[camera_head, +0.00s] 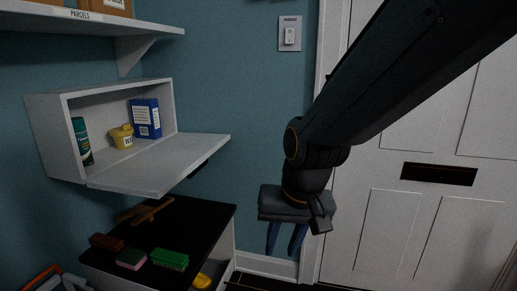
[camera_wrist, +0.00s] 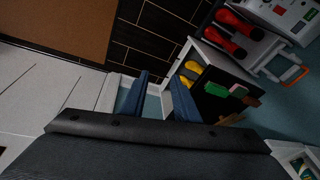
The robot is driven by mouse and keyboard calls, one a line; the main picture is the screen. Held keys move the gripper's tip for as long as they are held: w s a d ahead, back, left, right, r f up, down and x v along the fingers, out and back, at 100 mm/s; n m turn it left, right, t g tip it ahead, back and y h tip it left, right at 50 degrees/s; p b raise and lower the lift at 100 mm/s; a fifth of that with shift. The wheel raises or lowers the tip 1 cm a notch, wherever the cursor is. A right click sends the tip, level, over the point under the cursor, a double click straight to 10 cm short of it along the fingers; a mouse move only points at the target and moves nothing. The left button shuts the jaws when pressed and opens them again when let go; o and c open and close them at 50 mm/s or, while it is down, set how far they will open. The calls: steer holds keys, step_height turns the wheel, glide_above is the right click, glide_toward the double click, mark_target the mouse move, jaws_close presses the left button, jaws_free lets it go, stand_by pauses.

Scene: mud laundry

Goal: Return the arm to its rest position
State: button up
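My arm reaches in from the upper right in the head view, bent at a joint in front of the wall and door edge. My gripper (camera_head: 285,240) hangs downward with its two blue fingers apart and nothing between them. It is to the right of the dark-topped cabinet and in front of the wall's corner. In the wrist view my gripper (camera_wrist: 159,92) also shows its two fingers spread and empty, with the floor and skirting beyond them.
An open wall box (camera_head: 61,136) has its flap (camera_head: 170,165) lowered. A white door (camera_head: 420,215) stands right. Red boots (camera_wrist: 240,25) and a brown mat (camera_wrist: 55,28) show in the wrist view.

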steer(key=s+d+n+g+h, duration=0.1)
steer(key=s+d+n+g, duration=0.3)
steer(key=s, duration=0.7)
steer(key=d+r+m+t+p, duration=0.1)
steer(key=d+r+m+p, duration=0.3)
steer(key=d+r+p, duration=0.6)
steer(key=r+p, duration=0.1)
steer(key=p, duration=0.8)
steer(key=shift+d+r+h, duration=0.15)
steer(key=shift+d+h, duration=0.05)
steer(key=shift+h, duration=0.1)
